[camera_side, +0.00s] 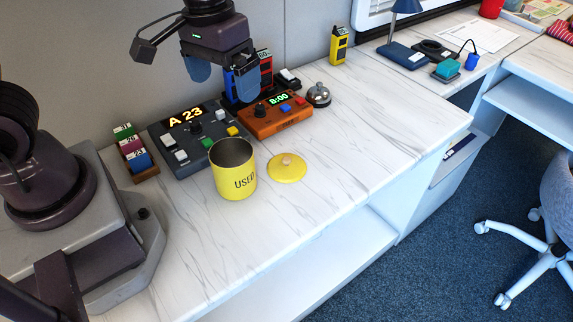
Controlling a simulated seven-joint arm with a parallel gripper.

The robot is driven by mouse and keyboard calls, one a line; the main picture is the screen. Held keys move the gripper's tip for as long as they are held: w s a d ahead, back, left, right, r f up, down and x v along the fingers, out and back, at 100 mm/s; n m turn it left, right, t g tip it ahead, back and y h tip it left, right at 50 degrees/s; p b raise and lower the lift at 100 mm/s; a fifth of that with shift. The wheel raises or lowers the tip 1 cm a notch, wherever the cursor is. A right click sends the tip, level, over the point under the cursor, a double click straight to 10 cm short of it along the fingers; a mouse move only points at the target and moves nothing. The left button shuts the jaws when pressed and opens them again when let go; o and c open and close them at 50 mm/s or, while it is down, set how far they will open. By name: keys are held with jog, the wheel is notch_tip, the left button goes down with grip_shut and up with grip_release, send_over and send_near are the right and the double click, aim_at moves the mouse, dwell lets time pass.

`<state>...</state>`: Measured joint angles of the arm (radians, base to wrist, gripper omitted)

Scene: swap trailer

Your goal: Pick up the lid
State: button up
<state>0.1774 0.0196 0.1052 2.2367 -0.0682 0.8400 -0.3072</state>
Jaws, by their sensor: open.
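The yellow lid (288,172) lies on the marble-patterned counter. It is round with a small pale knob on top. A yellow can marked "USED" (233,172) stands upright just left of the lid, with its top open. My gripper (213,80) hangs in the air above the back of the counter, up and to the left of the lid and well apart from it. Its blue-grey fingers are spread and nothing shows between them.
Behind the can are a grey console showing "A 23" (192,138), an orange console showing "8:00" (276,117) and a silver bell (318,95). A small rack of colored tags (137,158) stands left. The counter (370,125) right of the lid is clear.

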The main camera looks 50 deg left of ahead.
jog(key=w+d+f+n+g, duration=0.1)
jog(key=w+f+n+g, duration=0.1)
jog(key=w+f+n, duration=0.75)
jog(key=n+t, duration=0.1)
jog(key=n, duration=0.4)
send_over(286, 159)
jog(key=shift+y, duration=0.3)
jog(key=f, duration=1)
jog(key=shift+s+d, duration=0.2)
jog(key=shift+d, duration=0.15)
jog(key=shift+w+a+f, duration=0.15)
jog(key=shift+f, duration=1.25)
jog(key=shift+w+a+f, duration=0.1)
jog(key=shift+a+f, duration=0.05)
jog(key=shift+f, duration=1.2)
jog(key=shift+c, duration=0.2)
jog(key=c, duration=0.9)
